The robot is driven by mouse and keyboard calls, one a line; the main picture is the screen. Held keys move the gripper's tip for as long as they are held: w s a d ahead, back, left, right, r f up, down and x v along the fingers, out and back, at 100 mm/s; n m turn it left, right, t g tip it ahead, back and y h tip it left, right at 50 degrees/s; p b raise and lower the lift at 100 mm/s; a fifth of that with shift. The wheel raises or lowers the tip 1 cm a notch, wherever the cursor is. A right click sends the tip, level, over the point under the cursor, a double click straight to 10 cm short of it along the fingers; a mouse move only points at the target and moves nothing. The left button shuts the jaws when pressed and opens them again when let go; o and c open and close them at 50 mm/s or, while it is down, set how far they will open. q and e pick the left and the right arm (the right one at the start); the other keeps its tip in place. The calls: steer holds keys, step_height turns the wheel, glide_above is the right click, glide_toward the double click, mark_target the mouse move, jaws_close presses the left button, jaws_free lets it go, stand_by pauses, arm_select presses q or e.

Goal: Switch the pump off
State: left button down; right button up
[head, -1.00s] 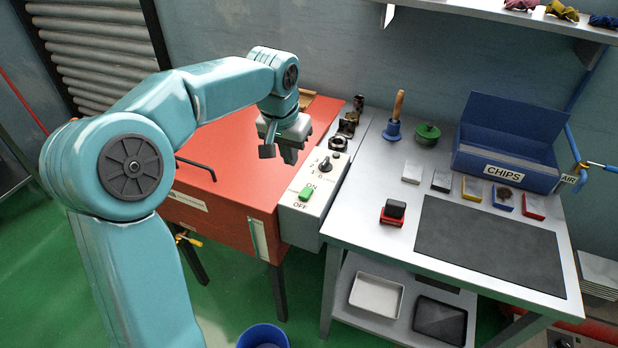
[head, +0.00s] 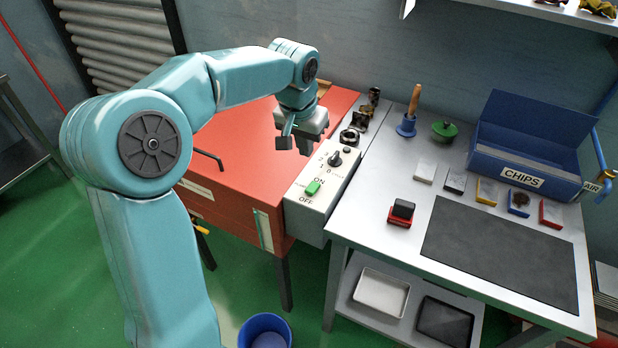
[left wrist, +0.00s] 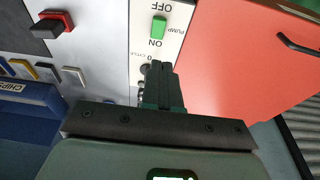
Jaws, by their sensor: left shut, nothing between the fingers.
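The pump switch (head: 313,188) is a small green rocker on the white front panel (head: 306,222), between the ON and OFF labels. I cannot tell which way it is tipped. It also shows in the left wrist view (left wrist: 158,27), beside the words PUMP, ON and OFF. A black rotary knob (head: 335,159) sits farther back on the panel. My left gripper (head: 296,146) is above the red cabinet lid, near the panel's back left, apart from the switch. In the left wrist view its fingers (left wrist: 158,68) are together and empty, pointing toward the panel. My right gripper is not in view.
The red cabinet (head: 240,165) has a black handle (head: 208,158). To the right, a grey bench (head: 385,235) holds a red-and-black block (head: 402,211), a dark mat (head: 500,250) and a blue CHIPS bin (head: 522,180). A blue bucket (head: 265,332) stands on the floor.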

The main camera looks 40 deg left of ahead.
arm_select(q)
glide_above(311, 187)
steer(key=f, duration=1)
steer(key=shift+s+f+p, duration=0.1)
steer(key=shift+s+p, duration=0.2)
steer(key=shift+s, duration=0.05)
steer(key=shift+s+d+f, duration=0.1)
steer(key=shift+s+f, duration=0.05)
steer(key=shift+f, duration=0.65)
